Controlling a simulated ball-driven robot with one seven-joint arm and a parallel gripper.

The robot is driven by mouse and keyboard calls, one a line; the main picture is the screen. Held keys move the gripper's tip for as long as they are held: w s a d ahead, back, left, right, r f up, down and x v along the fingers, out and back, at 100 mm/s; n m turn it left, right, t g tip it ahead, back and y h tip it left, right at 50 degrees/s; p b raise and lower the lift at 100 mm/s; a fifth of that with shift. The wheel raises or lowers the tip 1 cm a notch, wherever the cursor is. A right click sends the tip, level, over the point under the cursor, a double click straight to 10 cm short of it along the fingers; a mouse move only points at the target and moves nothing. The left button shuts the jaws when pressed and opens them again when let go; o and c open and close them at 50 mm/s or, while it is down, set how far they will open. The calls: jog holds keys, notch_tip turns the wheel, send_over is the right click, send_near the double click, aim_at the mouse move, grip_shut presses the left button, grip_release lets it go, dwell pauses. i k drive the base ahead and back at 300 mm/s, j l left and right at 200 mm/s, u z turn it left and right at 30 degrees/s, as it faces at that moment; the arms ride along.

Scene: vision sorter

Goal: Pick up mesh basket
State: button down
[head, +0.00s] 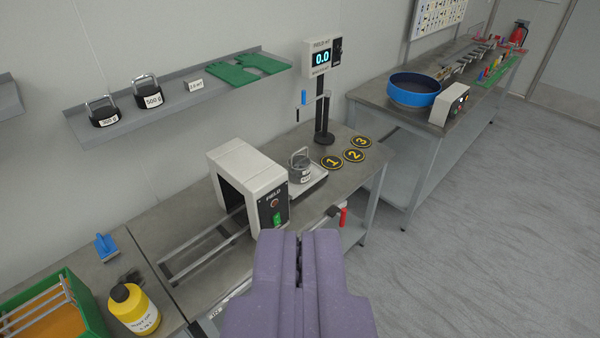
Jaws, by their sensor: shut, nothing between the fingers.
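I cannot make out a mesh basket for certain in this view. A round blue-rimmed vessel (414,91) with a dark inside stands on the far table; I cannot tell whether it has mesh. My purple gripper (300,240) is at the bottom centre, with its fingers together and nothing visible between them. It appears in front of the near bench's edge and hides part of that edge and the floor.
The near bench holds a white metal-detector-like housing (238,165), a grey handled weight (300,172), numbered discs (354,155), a yellow bottle (133,309) and a green crate (84,302). A shelf (130,122) holds black weights and gloves. Open floor (500,220) lies right.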

aim_at(299, 165)
jog(key=i+l+u, duration=0.2)
jog(key=i+l, duration=0.25)
jog(key=i+l+u, duration=0.2)
jog(key=i+l, duration=0.4)
jog(key=i+l+u, duration=0.2)
jog(key=i+l, duration=0.3)
jog(key=l, duration=0.15)
jog(key=i+l+u, duration=0.2)
jog(key=i+l, duration=0.4)
jog(key=i+l+u, duration=0.15)
jog(key=i+l, duration=0.5)
jog(key=l, duration=0.1)
